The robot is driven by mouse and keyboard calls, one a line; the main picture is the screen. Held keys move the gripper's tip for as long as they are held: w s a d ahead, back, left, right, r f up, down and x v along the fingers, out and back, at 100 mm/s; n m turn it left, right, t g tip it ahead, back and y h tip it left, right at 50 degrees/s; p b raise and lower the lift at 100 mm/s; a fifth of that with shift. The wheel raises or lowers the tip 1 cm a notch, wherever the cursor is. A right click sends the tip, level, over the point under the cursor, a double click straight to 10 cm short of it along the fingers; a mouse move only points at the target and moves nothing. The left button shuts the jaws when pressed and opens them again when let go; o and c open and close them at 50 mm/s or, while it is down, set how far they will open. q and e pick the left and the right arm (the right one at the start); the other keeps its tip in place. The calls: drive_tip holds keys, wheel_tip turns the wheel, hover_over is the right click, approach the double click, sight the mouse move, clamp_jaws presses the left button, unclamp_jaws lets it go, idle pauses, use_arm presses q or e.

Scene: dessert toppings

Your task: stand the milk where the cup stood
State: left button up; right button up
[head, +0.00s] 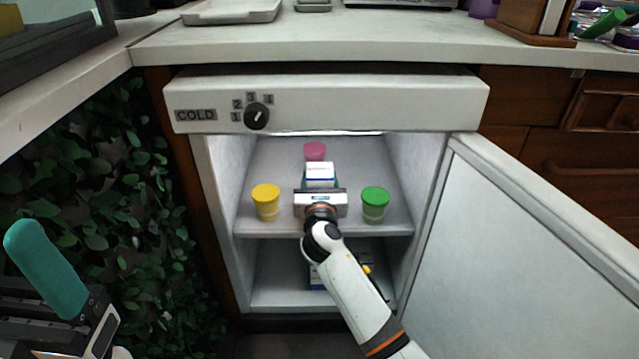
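A white carton with a blue marking (320,170), which looks like the milk, stands on or just above the upper shelf of the open fridge, near its middle. My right gripper (320,183) reaches in from the front, its teal fingers close against both sides of the carton. The gripper body hides the carton's lower part and base. A pink cup (314,150) is behind it, a yellow cup (266,202) to its left and a green cup (375,204) to its right. My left gripper (45,268) is outside at lower left; one teal finger shows clearly.
The fridge door (530,250) is swung open to the right. The upper shelf (275,229) has side walls close beyond the yellow and green cups. Items on the lower shelf (285,295) are mostly hidden by my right arm. A counter (380,40) lies above; a leafy panel (120,200) is at left.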

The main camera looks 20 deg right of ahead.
drive_tip(key=shift+r, duration=0.1)
drive_tip(key=o, duration=1.5)
drive_tip(key=shift+c, duration=0.2)
